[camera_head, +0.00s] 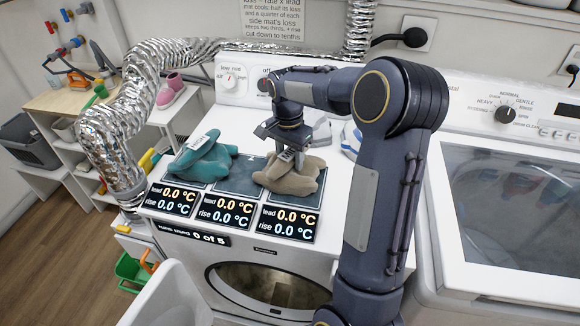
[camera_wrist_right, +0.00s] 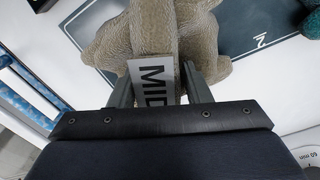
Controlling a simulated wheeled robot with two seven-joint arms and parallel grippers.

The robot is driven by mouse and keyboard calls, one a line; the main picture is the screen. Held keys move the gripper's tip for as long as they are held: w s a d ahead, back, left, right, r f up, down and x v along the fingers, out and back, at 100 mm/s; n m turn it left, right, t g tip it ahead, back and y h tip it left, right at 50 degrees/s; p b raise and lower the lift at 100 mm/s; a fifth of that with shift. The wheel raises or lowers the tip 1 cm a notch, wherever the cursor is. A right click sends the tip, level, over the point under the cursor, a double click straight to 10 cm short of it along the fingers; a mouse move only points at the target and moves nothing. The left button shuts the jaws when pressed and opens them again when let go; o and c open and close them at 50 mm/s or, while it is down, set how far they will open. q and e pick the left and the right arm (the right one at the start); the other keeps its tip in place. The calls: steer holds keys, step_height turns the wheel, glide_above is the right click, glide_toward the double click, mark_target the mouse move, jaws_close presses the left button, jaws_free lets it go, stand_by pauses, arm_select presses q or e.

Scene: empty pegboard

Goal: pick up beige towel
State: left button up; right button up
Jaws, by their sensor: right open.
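The beige towel (camera_head: 290,177) lies crumpled on a dark mat on top of the white dryer. A white tag (camera_wrist_right: 150,88) reading "MID" is on it in the right wrist view, where the towel (camera_wrist_right: 160,35) fills the upper middle. My right gripper (camera_head: 288,158) points down at the towel from above. In the wrist view its two fingers (camera_wrist_right: 160,90) stand apart on either side of a towel fold and the tag. Whether they touch the cloth is hard to tell. My left gripper is not in view.
A teal towel (camera_head: 203,160) lies on the mat to the left, with an empty dark mat (camera_head: 241,176) between. Display panels (camera_head: 228,210) line the dryer's front edge. A silver duct (camera_head: 125,110) rises at left. A washer (camera_head: 510,215) stands at right.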

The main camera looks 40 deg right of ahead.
steer(key=shift+f, duration=0.1)
steer(key=shift+c, duration=0.4)
steer(key=c, duration=0.7)
